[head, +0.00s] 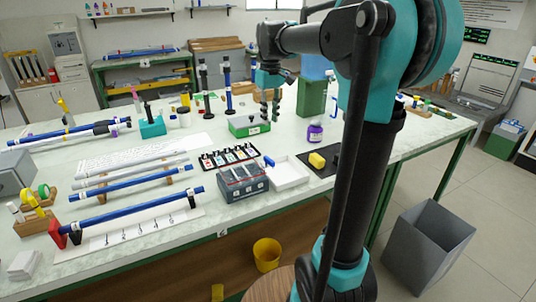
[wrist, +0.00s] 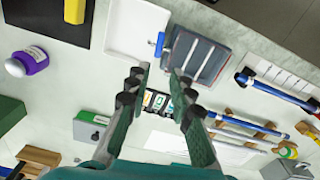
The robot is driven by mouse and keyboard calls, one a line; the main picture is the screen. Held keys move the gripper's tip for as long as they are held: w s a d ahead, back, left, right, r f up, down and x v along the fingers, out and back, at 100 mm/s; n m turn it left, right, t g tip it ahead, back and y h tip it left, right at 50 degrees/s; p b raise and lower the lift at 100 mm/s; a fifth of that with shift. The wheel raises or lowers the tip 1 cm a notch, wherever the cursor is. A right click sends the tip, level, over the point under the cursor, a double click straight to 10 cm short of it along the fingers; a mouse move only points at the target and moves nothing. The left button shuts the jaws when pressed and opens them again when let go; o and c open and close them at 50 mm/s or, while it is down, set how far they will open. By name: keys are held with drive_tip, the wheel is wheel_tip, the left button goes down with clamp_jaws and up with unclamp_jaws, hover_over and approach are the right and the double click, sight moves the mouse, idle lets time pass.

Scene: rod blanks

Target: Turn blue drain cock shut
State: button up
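A small blue piece, which looks like the drain cock (head: 269,161), sits at the edge of a grey box (head: 243,186), on the side by the white tray. It also shows in the wrist view (wrist: 160,44) as a short blue bar, upright in the picture, beside the box (wrist: 207,61). Whether the cock is open or shut is too small to tell. My gripper (head: 269,116) hangs above the bench behind the grey box, fingers pointing down.
The white tray (head: 289,173) lies right of the grey box, then a black mat with a yellow block (head: 317,160). A purple bottle (head: 315,132) and a green box (head: 249,126) stand behind. A rack of small cards (head: 230,156) and blue rods (head: 132,211) lie left.

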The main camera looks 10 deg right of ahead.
sight(269, 158)
drive_tip(key=f, duration=1.6)
drive_tip(key=shift+w+a+f, duration=0.1)
drive_tip(key=shift+w+f, duration=0.2)
drive_tip(key=shift+w, duration=0.05)
drive_tip(key=shift+c, duration=0.6)
clamp_jaws()
